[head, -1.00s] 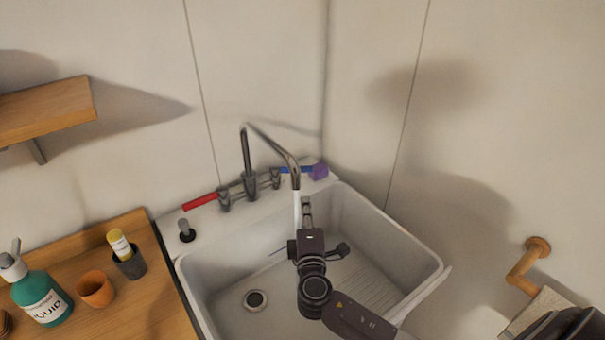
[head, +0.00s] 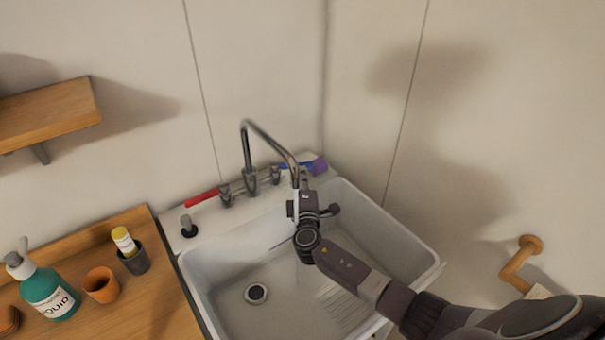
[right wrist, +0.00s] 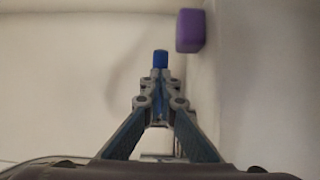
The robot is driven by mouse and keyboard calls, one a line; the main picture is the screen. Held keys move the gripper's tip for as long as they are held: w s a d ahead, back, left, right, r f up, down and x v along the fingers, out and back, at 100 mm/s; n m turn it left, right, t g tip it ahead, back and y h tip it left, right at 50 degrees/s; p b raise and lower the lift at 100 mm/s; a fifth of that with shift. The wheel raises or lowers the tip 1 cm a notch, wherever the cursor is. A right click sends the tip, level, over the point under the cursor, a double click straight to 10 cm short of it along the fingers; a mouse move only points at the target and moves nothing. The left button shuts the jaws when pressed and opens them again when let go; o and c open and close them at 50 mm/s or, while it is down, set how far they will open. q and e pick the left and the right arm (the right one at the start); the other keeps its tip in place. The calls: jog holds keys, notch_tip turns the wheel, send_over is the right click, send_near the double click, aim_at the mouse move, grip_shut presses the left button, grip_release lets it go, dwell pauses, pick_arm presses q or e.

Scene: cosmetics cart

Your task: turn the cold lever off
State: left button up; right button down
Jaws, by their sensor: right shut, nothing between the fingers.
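The cold lever (head: 289,166) is the blue one at the right of the tap, pointing right along the sink's back ledge. The red lever (head: 203,198) points left. The grey curved spout (head: 262,130) arches over the basin. My right gripper (head: 303,182) is shut and empty at the blue lever, near the spout's end. In the right wrist view the blue lever (right wrist: 160,59) shows just beyond my closed fingertips (right wrist: 160,80); I cannot tell whether they touch. My gripper hides the area under the spout, so water flow is unclear. My left gripper is not in view.
A purple block (head: 319,165) sits on the ledge close to the blue lever's right end. The white sink (head: 225,265) lies below my arm. A wooden counter (head: 135,305) at left holds a green soap bottle (head: 48,295), an orange cup (head: 101,285) and a dark cup (head: 134,262).

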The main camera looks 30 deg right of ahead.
aim_at(305, 163)
jog(key=shift+f, duration=0.1)
jog(key=shift+w+d+f+n+t+y+b, duration=0.1)
jog(key=shift+w+d+n+t+y+b, duration=0.3)
jog(key=shift+n+y+b, duration=0.6)
jog(key=y+b, duration=0.1)
jog(key=w+d+n+y+b, duration=0.1)
jog(key=b, duration=0.1)
jog(key=n+y+b, duration=0.1)
jog(key=y+b, duration=0.1)
jog(key=shift+w+d+t, duration=0.3)
jog(key=shift+w+t, duration=0.05)
jog(key=shift+t, duration=0.05)
jog(key=shift+w+b, duration=0.2)
jog(key=shift+b, duration=0.2)
jog(key=shift+w+d+r+b, duration=0.1)
jog(key=shift+w+d+b, duration=0.05)
jog(key=shift+w+b, duration=0.15)
jog(key=shift+w+d+r+b, duration=0.1)
jog(key=shift+w+b, duration=0.05)
jog(key=shift+w, duration=0.25)
jog(key=shift+d, duration=0.1)
